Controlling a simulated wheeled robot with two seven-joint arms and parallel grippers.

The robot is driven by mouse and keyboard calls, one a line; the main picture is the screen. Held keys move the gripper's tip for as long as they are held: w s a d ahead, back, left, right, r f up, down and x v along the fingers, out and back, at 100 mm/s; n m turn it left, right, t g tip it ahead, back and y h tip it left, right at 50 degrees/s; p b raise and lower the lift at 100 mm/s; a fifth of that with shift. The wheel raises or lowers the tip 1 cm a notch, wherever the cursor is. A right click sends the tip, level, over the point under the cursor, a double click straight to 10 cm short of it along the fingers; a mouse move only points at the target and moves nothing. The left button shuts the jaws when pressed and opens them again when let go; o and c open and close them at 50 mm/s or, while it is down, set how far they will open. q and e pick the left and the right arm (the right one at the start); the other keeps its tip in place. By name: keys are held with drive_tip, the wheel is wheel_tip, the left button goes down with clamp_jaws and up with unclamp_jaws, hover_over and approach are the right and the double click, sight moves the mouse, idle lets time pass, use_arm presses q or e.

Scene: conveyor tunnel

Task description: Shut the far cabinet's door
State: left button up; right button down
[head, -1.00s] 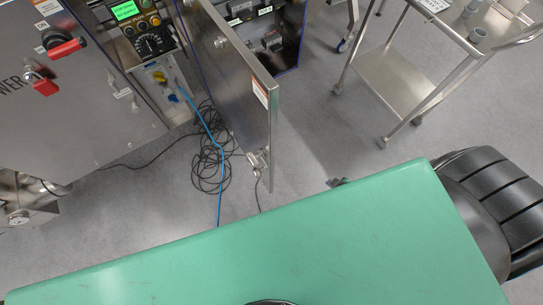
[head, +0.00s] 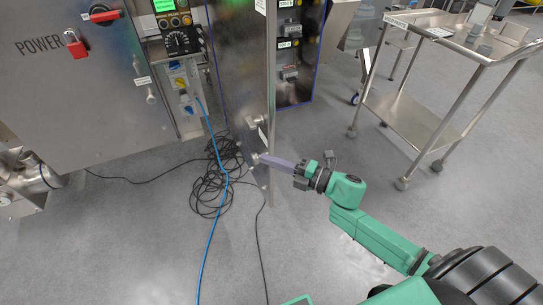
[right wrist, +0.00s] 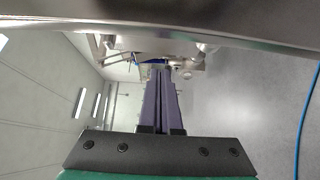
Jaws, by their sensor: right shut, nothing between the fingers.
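The far cabinet (head: 297,50) stands at the back middle in the head view, its dark inside with several labelled parts showing. Its steel door (head: 238,85) stands open towards me, seen nearly edge-on, with latch fittings low near its free edge. My right gripper (head: 264,158) comes in from the right with its purple fingers shut and empty. Its tips are at the lower part of the door's free edge; I cannot tell whether they touch. In the right wrist view the closed fingers (right wrist: 161,75) point ahead under a wide metal edge. My left gripper is out of view.
A steel cart (head: 430,115) with cups on top stands to the right. A machine with a power switch (head: 75,45) is at the left. Black coiled cable (head: 212,190) and a blue cable (head: 213,230) lie on the floor left of the door.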

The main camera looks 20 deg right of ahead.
sight(272, 152)
drive_tip(key=w, duration=0.3)
drive_tip(key=shift+d+f, duration=0.15)
drive_tip(key=shift+d, duration=0.6)
